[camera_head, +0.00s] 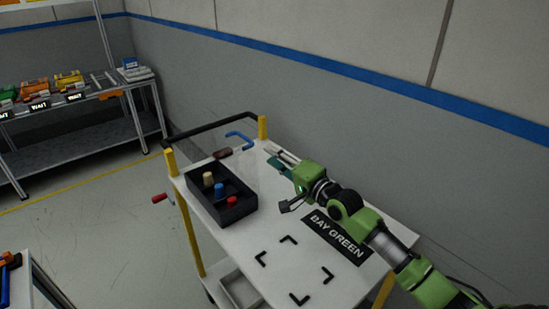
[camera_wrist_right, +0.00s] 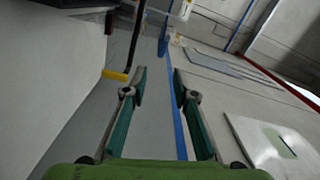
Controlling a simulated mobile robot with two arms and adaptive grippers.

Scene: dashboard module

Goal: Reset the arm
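My right arm comes in from the lower right over the white cart top (camera_head: 255,235). Its green right gripper (camera_head: 274,159) points toward the cart's far edge, beside the dark tray. In the right wrist view, the two teal-lined fingers of this gripper (camera_wrist_right: 157,82) stand apart with nothing between them. Grey floor and a blue stripe show beyond the gap. The exact height of the gripper over the cart is hard to tell. My left gripper is not in view.
A dark tray (camera_head: 238,211) with several coloured pegs sits on the cart, left of the gripper. A "BAY GREEN" label (camera_head: 337,238) and black corner marks lie nearer. The cart has a black handle (camera_head: 210,126). A shelf (camera_head: 80,148) stands far left; the wall is behind.

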